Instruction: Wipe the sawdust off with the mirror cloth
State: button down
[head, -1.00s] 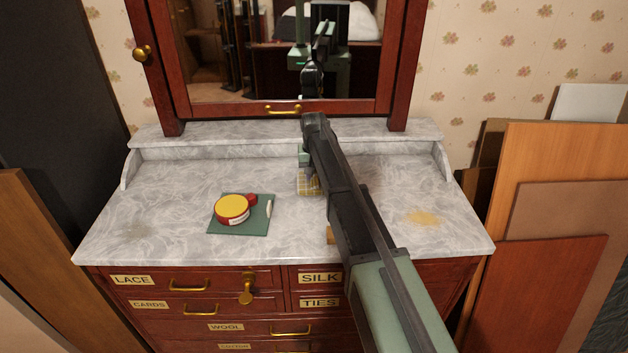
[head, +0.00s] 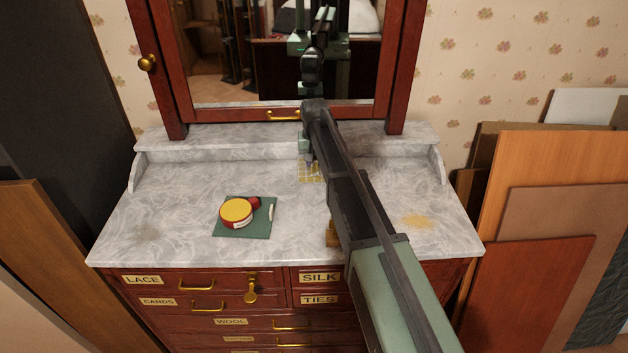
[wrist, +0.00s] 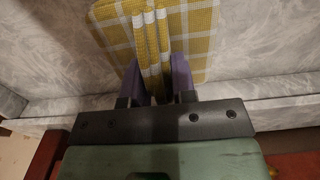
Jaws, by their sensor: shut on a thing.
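My gripper (wrist: 158,80) is shut on a yellow and white checked cloth (wrist: 190,35), which bunches up between the fingers and spreads out to both sides in the wrist view. In the head view the cloth (head: 308,171) shows only partly, behind my arm, over the back middle of the marble top. I cannot tell whether it touches the marble. The sawdust (head: 416,221) is a tan patch on the right of the marble top (head: 180,190), to the right of my arm and apart from the cloth.
A green mat (head: 247,228) bears a round red and yellow tin (head: 236,211) left of centre. A small wooden thing (head: 332,238) is partly hidden by my arm at the front. A mirror cabinet (head: 290,60) stands at the back. Boards (head: 545,220) lean at the right.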

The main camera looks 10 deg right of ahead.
notch_tip(320, 180, up, 5)
jog(key=p, duration=0.5)
jog(key=shift+r, duration=0.2)
jog(key=shift+f, duration=0.2)
